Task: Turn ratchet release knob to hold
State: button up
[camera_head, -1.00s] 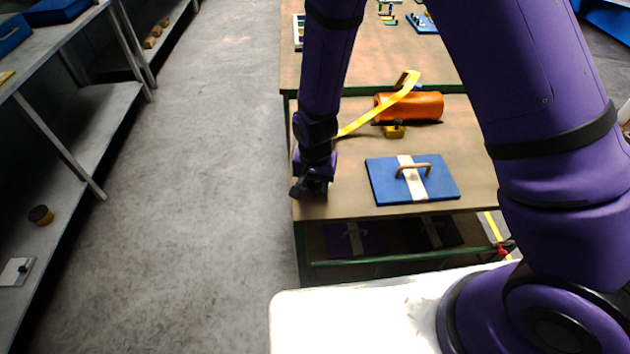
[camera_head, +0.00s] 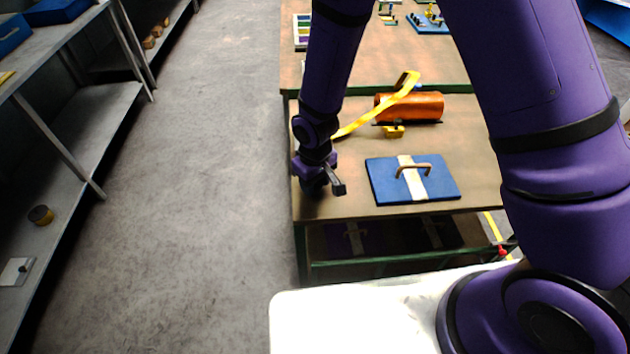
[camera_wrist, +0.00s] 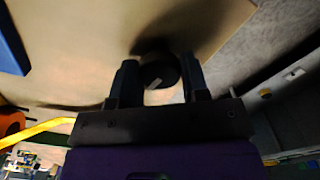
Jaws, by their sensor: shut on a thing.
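The knob (camera_wrist: 160,72) is a dark round piece with a small pale mark on its face, seen between my fingers in the wrist view. My gripper (camera_wrist: 158,80) is shut on it, one dark finger at each side. In the head view my gripper (camera_head: 322,184) is low over the near left corner of the wooden table (camera_head: 345,206). The knob is hidden there behind my wrist, and which setting its mark points to cannot be read.
A blue plate (camera_head: 382,188) with a handle and a pale band lies right of my gripper. An orange roll (camera_head: 425,106), a yellow strap (camera_head: 372,117) and a small yellow block (camera_head: 393,132) are behind it. A grey shelf (camera_head: 95,125) stands left across the open floor (camera_head: 210,180).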

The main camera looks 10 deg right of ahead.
jog(key=shift+n, duration=0.8)
jog(key=o, duration=0.9)
notch_tip(320, 180, up, 11)
dwell(0.6)
